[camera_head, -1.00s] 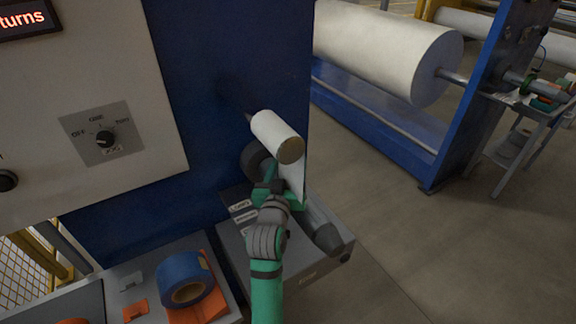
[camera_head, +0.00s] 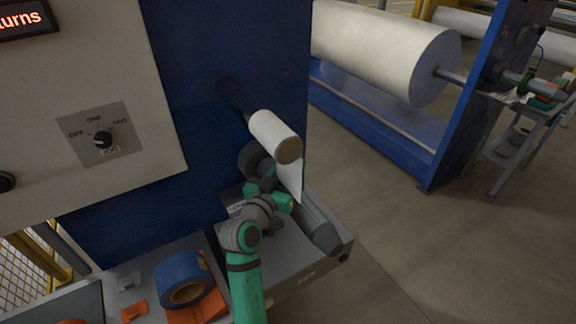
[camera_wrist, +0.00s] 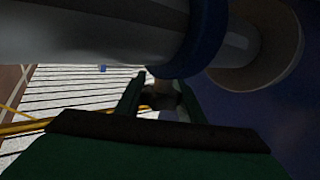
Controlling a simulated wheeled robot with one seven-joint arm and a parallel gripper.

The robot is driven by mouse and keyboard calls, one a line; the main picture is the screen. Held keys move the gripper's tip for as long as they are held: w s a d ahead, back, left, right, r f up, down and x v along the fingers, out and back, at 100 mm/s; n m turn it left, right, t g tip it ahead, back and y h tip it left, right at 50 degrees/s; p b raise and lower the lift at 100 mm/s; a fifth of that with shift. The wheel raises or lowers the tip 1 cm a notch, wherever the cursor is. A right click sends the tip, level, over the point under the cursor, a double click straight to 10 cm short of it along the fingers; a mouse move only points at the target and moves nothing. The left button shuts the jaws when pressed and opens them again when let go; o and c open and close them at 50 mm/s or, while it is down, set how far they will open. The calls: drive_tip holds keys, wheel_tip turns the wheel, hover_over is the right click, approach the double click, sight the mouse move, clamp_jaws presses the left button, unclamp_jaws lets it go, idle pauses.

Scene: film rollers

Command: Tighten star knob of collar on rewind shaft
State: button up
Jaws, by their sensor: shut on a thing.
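The grey shaft (camera_wrist: 90,28) crosses the top of the wrist view, with a blue collar (camera_wrist: 207,45) around it. A small dark knob (camera_wrist: 158,98) hangs below the collar on a short stem. My gripper (camera_wrist: 160,102) is shut on this knob, one green finger on each side, below the shaft. The knob's star shape is too dark to make out. In the head view my gripper (camera_head: 273,188) is beside the shaft (camera_head: 318,230), near the dark roll (camera_head: 253,160). Collar and knob cannot be made out there.
A white roll (camera_head: 275,138) on a bar sits just above my gripper. A grey bench (camera_head: 285,268) lies below, with a blue tape roll (camera_head: 185,280) at its left. The blue machine wall (camera_head: 230,70) stands behind. Open floor lies to the right.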

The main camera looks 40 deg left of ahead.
drive_tip(key=m+h, duration=0.2)
drive_tip(key=h, duration=0.1)
drive_tip(key=d+m+h, duration=0.1)
drive_tip(key=m+h, duration=0.1)
drive_tip(key=h, duration=0.1)
drive_tip(key=shift+r+m, duration=0.15)
drive_tip(key=shift+m, duration=0.15)
drive_tip(key=m+g+h, duration=0.1)
drive_tip(key=m+h, duration=0.1)
drive_tip(key=h, duration=0.1)
drive_tip(key=d+m+g+h, duration=0.1)
drive_tip(key=m+h, duration=0.1)
drive_tip(key=h, duration=0.1)
drive_tip(key=shift+s+d, duration=0.1)
drive_tip(key=shift+s, duration=0.1)
drive_tip(key=m+g+h, duration=0.2)
drive_tip(key=m+h, duration=0.1)
drive_tip(key=d+m+g+h, duration=0.1)
drive_tip(key=shift+s, duration=0.35)
drive_tip(key=shift+s+d+f+m+g+h, duration=0.1)
drive_tip(key=shift+s+m+g+h, duration=0.05)
drive_tip(key=shift+m+g+h, duration=0.5)
drive_tip(key=shift+s+d+f+m+g+h, duration=0.15)
drive_tip(key=shift+m+g+h, duration=0.25)
drive_tip(key=shift+m+g, duration=0.4)
drive_tip(key=shift+s+d+r+m+g+h, duration=0.1)
drive_tip(key=shift+s+m+g+h, duration=0.1)
drive_tip(key=shift+m+g+h, duration=0.5)
drive_tip(key=shift+f+g, duration=0.1)
drive_tip(key=shift+g, duration=0.25)
